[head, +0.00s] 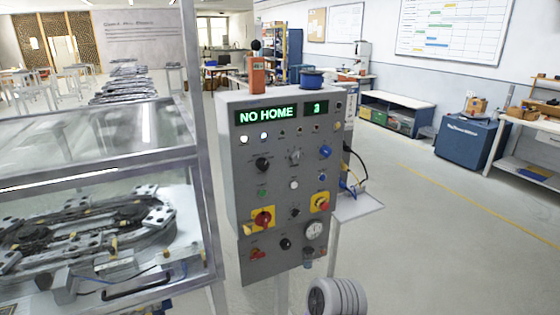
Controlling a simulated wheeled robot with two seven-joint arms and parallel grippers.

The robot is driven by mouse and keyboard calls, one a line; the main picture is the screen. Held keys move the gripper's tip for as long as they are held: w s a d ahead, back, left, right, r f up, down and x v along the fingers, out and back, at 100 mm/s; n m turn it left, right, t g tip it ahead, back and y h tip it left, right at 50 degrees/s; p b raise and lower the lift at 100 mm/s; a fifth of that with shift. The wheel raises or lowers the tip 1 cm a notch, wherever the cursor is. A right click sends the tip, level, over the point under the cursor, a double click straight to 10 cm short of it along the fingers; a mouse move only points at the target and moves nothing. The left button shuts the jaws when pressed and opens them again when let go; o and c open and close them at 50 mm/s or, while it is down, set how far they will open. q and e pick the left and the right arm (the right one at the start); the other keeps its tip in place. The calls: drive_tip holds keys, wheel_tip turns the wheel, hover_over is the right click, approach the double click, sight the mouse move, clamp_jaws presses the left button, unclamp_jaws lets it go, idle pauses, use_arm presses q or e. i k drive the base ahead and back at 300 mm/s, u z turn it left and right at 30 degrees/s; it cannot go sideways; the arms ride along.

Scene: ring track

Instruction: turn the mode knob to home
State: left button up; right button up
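A grey control panel (275,190) stands upright in the middle of the head view. Its left green display (267,114) reads NO HOME, and a smaller display (316,109) beside it shows 3. Below a row of small lamps are a black knob (262,164), a grey knob (295,157) and a blue knob (325,152). Smaller black knobs sit lower (295,212). The labels are too small to read, so I cannot tell which is the mode knob or where it points. Neither of my grippers is in view.
A red rotary switch (262,219) and a red push button (321,202) on yellow plates sit low on the panel. A glazed enclosure (110,210) holding the track is close on the left. A small shelf (358,206) juts out right. Floor (430,260) is clear at right.

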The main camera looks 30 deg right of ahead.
sight(261, 163)
drive_tip(key=k, duration=1.05)
drive_tip(key=z, duration=0.75)
drive_tip(key=i, duration=1.2)
drive_tip(key=u, duration=0.5)
